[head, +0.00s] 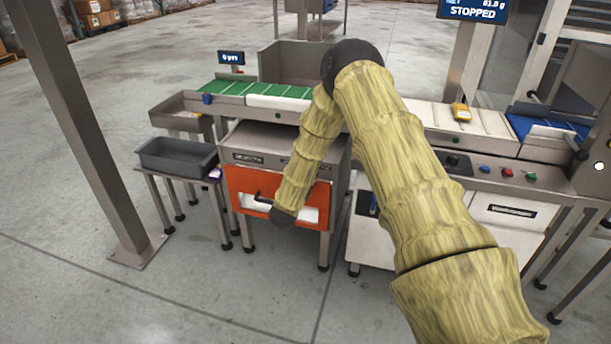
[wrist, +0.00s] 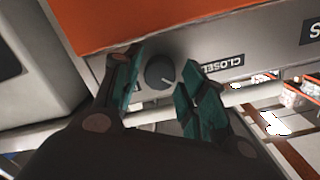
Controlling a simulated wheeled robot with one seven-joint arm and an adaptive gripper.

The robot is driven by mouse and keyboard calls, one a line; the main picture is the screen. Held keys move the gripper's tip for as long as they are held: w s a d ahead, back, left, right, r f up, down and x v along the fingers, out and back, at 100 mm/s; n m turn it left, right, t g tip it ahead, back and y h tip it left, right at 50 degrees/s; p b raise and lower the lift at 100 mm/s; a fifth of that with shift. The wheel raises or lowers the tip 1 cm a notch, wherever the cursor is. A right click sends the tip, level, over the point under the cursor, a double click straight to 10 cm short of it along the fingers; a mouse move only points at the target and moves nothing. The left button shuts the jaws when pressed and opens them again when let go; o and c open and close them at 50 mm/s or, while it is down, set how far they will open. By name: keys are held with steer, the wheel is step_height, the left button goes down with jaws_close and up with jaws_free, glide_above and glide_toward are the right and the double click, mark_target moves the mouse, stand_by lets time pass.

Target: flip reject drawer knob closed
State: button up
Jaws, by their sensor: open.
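The reject drawer knob (wrist: 160,72) is a round dark dial with a pale pointer line, set on a grey panel (wrist: 195,48) beside the orange drawer front (wrist: 150,12). The pointer slants to the lower right of the picture. A dark label starting "CLOSE" (wrist: 222,66) sits to the knob's right. My gripper (wrist: 162,85) is open, its teal-padded fingers on either side of the knob; contact cannot be told. In the head view the orange drawer front (head: 250,183) shows with a black handle, while my arm hides the knob and gripper.
A grey bin (head: 178,158) stands on a small table left of the drawer cabinet. A green conveyor (head: 270,90) runs above it. A control panel (head: 480,166) with coloured buttons is to the right. A steel post (head: 85,130) stands at left; floor in front is clear.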

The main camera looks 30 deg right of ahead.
steer(key=f+v, duration=0.1)
steer(key=v, duration=1)
steer(key=shift+r, duration=0.45)
steer(key=s+a+f+n+g+y, duration=0.2)
steer(key=s+a+f+n+y, duration=0.3)
steer(key=s+a+f, duration=0.35)
steer(key=s+a+f+n+g+y, duration=0.1)
steer(key=s+a+f+n+y, duration=0.45)
steer(key=s+f, duration=0.5)
steer(key=s+a+f+n+g+y, duration=0.1)
steer(key=s+a+f+g, duration=0.1)
steer(key=s, duration=0.4)
steer(key=s+a+f+n+g+y, duration=0.1)
steer(key=s+a+f+n+g, duration=0.15)
steer(key=s, duration=0.35)
steer(key=s+a+n+g, duration=0.15)
steer(key=s+g, duration=0.25)
steer(key=s, duration=1.1)
step_height(320, 180, up, 18)
steer(key=p, duration=1.8)
steer(key=shift+w+d+n, duration=0.2)
steer(key=shift+w+n, duration=0.15)
steer(key=shift+f+t+y, duration=0.15)
steer(key=shift+t+y, duration=0.1)
